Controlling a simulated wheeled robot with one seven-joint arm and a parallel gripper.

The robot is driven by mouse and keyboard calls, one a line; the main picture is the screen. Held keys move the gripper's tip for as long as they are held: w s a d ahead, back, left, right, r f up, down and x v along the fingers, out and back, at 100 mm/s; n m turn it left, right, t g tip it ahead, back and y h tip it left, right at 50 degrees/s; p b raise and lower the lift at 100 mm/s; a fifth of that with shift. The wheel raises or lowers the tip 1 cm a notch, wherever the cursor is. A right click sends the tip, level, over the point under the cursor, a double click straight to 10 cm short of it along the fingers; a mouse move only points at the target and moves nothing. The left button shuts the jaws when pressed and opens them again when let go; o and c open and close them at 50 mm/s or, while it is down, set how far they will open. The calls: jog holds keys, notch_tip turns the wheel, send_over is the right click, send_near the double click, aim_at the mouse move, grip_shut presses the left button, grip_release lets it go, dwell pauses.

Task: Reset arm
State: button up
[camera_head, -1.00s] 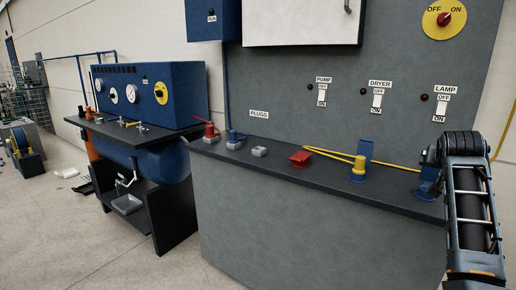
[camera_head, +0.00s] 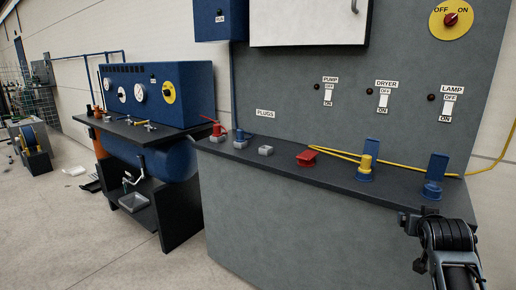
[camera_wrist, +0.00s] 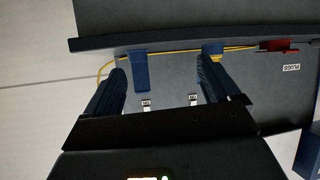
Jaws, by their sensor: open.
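My gripper (camera_wrist: 161,68) is open in the wrist view, with its two dark ribbed fingers apart and nothing between them in their hold. Beyond the fingers, upside down, are the grey panel, the counter edge and the sockets. In the head view only my dark arm shows, at the lower right corner in front of the counter's right end. My gripper is not clearly seen there.
A blue compressor unit (camera_head: 190,95) stands left; floor is clear in front.

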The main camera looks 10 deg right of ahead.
jog(key=s+a+f+n+t+y, duration=0.25)
jog(key=s+a+f, duration=0.35)
jog(key=s+a, duration=0.6)
jog(key=s+a+f+n+t+y, duration=0.1)
jog(key=s+a+f+n+y, duration=0.15)
jog(key=s+a+f, duration=0.6)
jog(key=s+a+r+y, duration=0.1)
jog(key=s+a+r, duration=0.3)
jog(key=s, duration=0.4)
jog(key=s+a+r+n+t+y, duration=0.1)
jog(key=s+a+r, duration=0.3)
jog(key=s, duration=0.4)
jog(key=s+a+r+n+y, duration=0.1)
jog(key=s+a+r, duration=0.4)
jog(key=s, duration=0.3)
jog(key=shift+s+r+t, duration=0.3)
jog(key=shift+r+t, duration=0.05)
jog(key=shift+r, duration=0.4)
